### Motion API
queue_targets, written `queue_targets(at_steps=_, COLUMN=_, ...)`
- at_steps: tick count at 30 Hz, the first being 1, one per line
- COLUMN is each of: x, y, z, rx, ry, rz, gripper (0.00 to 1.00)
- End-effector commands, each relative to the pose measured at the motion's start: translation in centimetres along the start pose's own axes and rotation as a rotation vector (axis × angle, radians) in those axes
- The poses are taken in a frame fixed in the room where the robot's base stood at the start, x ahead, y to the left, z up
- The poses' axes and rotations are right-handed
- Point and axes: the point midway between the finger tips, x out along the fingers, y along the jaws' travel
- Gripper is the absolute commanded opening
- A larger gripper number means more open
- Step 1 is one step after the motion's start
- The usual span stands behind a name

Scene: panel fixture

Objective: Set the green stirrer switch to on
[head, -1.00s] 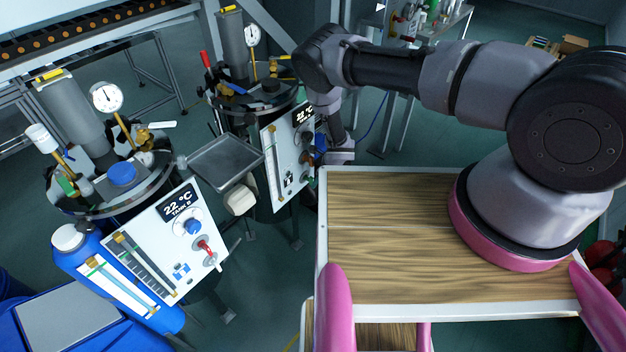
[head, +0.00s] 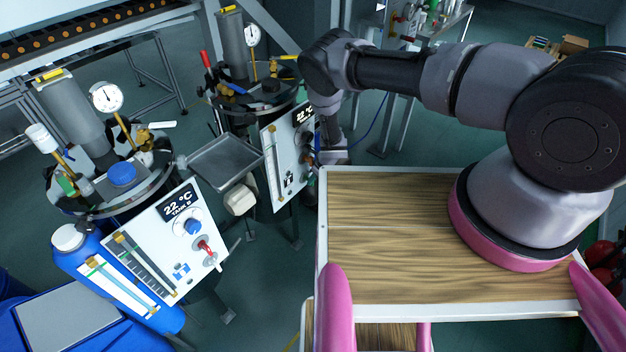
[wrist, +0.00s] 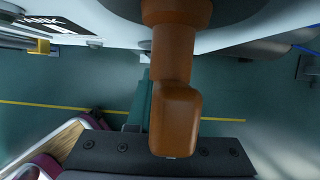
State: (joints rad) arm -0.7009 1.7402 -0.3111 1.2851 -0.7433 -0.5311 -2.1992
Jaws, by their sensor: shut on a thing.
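The far tank's white panel (head: 287,160) stands left of my gripper (head: 333,153) in the head view. My gripper is at the panel's right edge, so the controls there are mostly hidden. In the wrist view, my gripper's dark palm (wrist: 165,152) is at the bottom. A dark green piece, seemingly the green stirrer switch (wrist: 137,106), runs to it. A large orange-brown lever (wrist: 176,118) comes from the panel and hides the fingertips. My gripper is shut, seemingly on the green switch; its on or off position cannot be read.
A nearer tank panel (head: 160,235) with a blue knob and a red lever stands at left. A grey tray (head: 226,160) sits between the tanks. A wood-topped cart (head: 390,240) is below my arm.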

Motion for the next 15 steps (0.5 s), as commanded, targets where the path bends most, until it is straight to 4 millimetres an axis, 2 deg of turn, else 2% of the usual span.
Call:
queue_targets(at_steps=8, x=-0.03, y=-0.49, z=-0.07, rx=0.042, ry=-0.001, rz=0.088, gripper=0.0)
queue_targets(at_steps=15, x=0.1, y=-0.91, z=-0.22, rx=0.112, ry=-0.002, rz=0.263, gripper=0.0)
